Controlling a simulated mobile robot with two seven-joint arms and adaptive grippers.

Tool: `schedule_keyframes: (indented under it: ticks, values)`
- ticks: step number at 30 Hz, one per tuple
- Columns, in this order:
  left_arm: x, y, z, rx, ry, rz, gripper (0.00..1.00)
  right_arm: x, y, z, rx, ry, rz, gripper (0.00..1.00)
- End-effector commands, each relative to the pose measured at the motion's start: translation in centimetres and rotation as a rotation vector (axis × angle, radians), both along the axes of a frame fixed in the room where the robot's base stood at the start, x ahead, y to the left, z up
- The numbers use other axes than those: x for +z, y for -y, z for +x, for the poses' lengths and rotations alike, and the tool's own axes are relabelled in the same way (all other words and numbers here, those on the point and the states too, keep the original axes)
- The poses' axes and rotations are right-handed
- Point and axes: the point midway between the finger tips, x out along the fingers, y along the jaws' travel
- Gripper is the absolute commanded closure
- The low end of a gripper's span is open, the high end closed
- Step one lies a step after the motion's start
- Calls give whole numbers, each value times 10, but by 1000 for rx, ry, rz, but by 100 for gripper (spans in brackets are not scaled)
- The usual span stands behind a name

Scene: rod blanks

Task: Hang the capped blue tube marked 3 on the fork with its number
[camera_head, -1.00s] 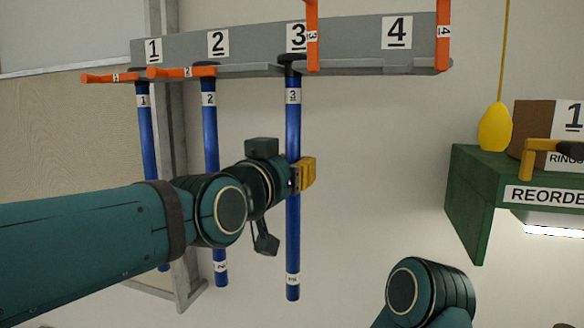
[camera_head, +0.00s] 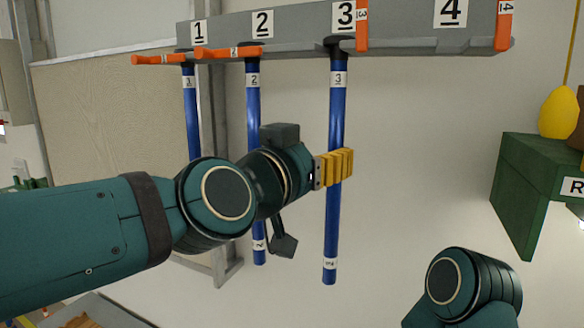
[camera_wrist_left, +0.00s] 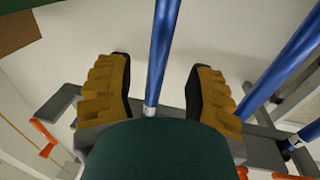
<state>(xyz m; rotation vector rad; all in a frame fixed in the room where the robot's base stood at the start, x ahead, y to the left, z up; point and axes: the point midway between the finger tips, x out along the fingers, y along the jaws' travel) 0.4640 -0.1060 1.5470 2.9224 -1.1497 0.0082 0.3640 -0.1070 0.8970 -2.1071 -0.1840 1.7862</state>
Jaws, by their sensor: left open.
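The blue tube marked 3 (camera_head: 337,115) hangs upright from the grey rail, its black cap at the rail under the number 3 plate (camera_head: 345,15). The orange arm marked 3 (camera_head: 362,22) stands upright beside the cap. How the cap sits in the fork is partly hidden. My left gripper (camera_head: 334,168) is at the tube's mid-length, its yellow fingers overlapping it. In the left wrist view the gripper (camera_wrist_left: 160,92) is open, with the tube (camera_wrist_left: 161,50) between the fingers and a gap on each side. My right gripper is out of view.
Blue tubes 1 (camera_head: 191,115) and 2 (camera_head: 253,110) hang to the left, below lowered orange arms. The orange arm marked 4 (camera_head: 504,22) is upright, with no tube below it. A green shelf unit (camera_head: 520,190) stands at right. Wall space right of tube 3 is clear.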

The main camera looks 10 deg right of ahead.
Motion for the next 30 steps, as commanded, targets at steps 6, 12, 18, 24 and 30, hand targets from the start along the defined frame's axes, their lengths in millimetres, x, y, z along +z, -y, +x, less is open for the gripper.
schedule_keyframes:
  ticks: [6, 12, 18, 24, 30]
  values:
    - [1, -13, -13, 0, -2, -8, 46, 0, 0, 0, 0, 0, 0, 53]
    - [0, -23, -25, -2, -2, -5, 46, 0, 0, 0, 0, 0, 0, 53]
    - [-1, -38, -37, 1, -5, -5, 46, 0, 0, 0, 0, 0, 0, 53]
    - [-2, -43, -45, 2, -3, 1, 46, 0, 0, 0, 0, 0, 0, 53]
    - [-60, -41, -17, 65, -72, 76, 46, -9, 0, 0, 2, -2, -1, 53]
